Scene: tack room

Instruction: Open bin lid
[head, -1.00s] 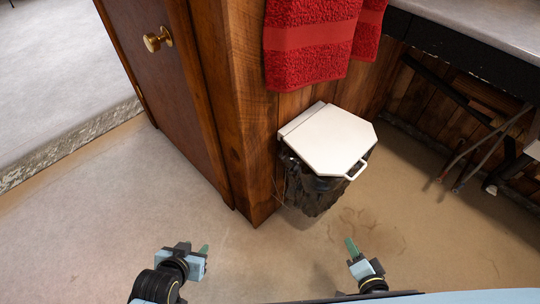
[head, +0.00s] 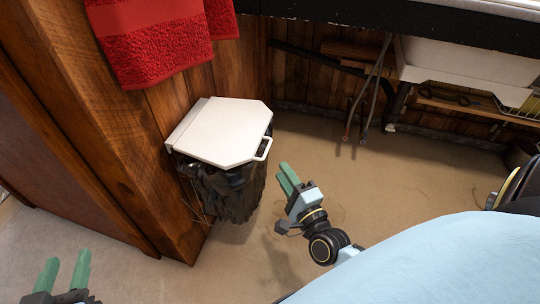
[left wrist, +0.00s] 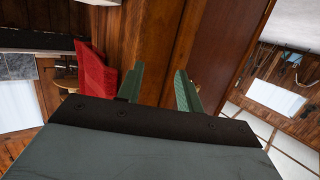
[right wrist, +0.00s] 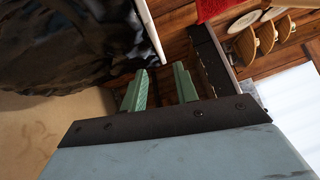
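The bin has a white lid (head: 222,130) that lies shut on top, with a white loop handle (head: 264,150) at its front right. A dark bag-lined body (head: 222,192) hangs below it against the wooden wall. My right gripper (head: 283,172) is open and empty, just right of the handle and apart from it. In the right wrist view the dark bag (right wrist: 70,45) and the white lid edge (right wrist: 151,30) show beyond the right gripper (right wrist: 158,78). My left gripper (head: 66,266) is open and empty, low at the left, far from the bin.
A red towel (head: 160,35) hangs on the wooden wall above the bin. A brown door (head: 60,170) stands at the left. A dark counter edge (head: 400,15) and a white sink (head: 450,65) are at the back right. The floor (head: 400,180) right of the bin is clear.

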